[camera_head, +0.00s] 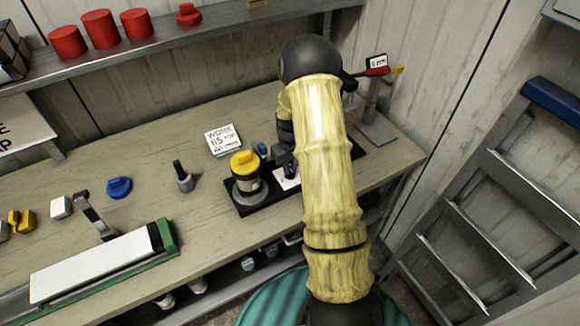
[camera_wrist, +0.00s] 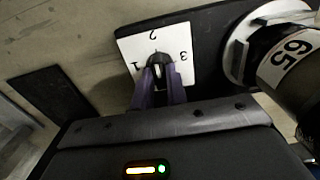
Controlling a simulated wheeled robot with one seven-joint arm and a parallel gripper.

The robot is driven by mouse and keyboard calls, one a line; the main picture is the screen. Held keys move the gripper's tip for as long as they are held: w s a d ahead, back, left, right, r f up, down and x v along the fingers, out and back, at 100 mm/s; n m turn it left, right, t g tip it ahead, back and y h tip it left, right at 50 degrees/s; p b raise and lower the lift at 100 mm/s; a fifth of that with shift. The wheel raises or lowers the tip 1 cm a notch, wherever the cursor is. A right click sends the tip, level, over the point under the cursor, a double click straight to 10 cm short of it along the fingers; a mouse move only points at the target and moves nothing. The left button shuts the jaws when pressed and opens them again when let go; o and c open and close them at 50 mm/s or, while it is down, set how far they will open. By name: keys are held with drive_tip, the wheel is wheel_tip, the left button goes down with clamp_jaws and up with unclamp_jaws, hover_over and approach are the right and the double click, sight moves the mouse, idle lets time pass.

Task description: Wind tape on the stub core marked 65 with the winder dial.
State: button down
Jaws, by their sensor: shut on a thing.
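The stub core marked 65 (camera_wrist: 285,62) stands on a pale round flange at the right of the wrist view. In the head view the core (camera_head: 246,181) has a yellow top and sits on the left of a black base. The winder dial (camera_wrist: 154,62) is a small dark knob on a white plate marked 1, 2 and 3. My gripper (camera_wrist: 158,75) is shut on the dial, its purple fingers on either side of it. It also shows in the head view (camera_head: 291,170), partly hidden by my arm. The fingers cover part of the knob, so its exact setting is unclear.
A white note (camera_head: 223,139) stands behind the winder base (camera_head: 248,208). A dark pointed tool (camera_head: 183,178), a blue piece (camera_head: 119,187) and a long white-topped board (camera_head: 100,264) lie to the left. Red cylinders (camera_head: 102,30) stand on the shelf above.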

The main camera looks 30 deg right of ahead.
drive_tip(key=shift+w, duration=0.1)
drive_tip(key=c, duration=1.4)
unclamp_jaws()
drive_tip(key=shift+r, duration=0.1)
wheel_tip(320, 180, up, 17)
drive_tip(key=b, duration=0.2)
drive_tip(key=shift+r+b, duration=0.15)
drive_tip(key=shift+b, duration=0.2)
drive_tip(key=shift+a, duration=0.1)
drive_tip(key=s+a+f+t, duration=0.2)
drive_tip(key=s+a, duration=1.3)
drive_tip(key=s, duration=0.4)
drive_tip(key=shift+t, duration=0.3)
drive_tip(key=shift+a, duration=0.1)
